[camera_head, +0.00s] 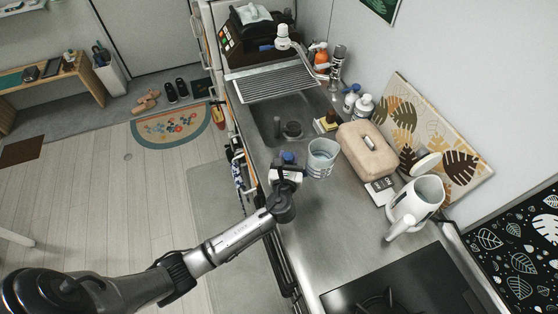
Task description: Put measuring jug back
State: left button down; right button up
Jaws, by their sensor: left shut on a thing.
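The measuring jug (322,158) is a clear, pale cup with markings on its side. It is over the steel counter near the sink's front edge, upright or nearly so. My left gripper (301,172) reaches it from the left and is shut on it, at the side facing the arm. The fingertips are small and partly hidden against the jug. I cannot tell whether the jug's base touches the counter. My right gripper does not show.
A beige bread box (366,151) stands just right of the jug. A white kettle (414,204) with its lid raised stands nearer, beside the stove (394,290). The sink (284,118) and a drying rack (277,84) lie beyond. Bare counter (330,225) lies in front.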

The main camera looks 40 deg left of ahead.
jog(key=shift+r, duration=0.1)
pick_arm(q)
jog(key=a+f, duration=0.4)
jog(key=f, duration=0.1)
jog(key=w+a+f, duration=0.1)
jog(key=a+f, duration=0.2)
jog(key=shift+a, duration=0.1)
jog(key=shift+f, duration=0.1)
jog(key=c, duration=1.3)
grip_release()
jog(key=shift+f, duration=0.1)
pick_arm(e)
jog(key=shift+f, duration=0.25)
pick_arm(q)
jog(key=o, duration=0.3)
jog(key=shift+o, duration=0.9)
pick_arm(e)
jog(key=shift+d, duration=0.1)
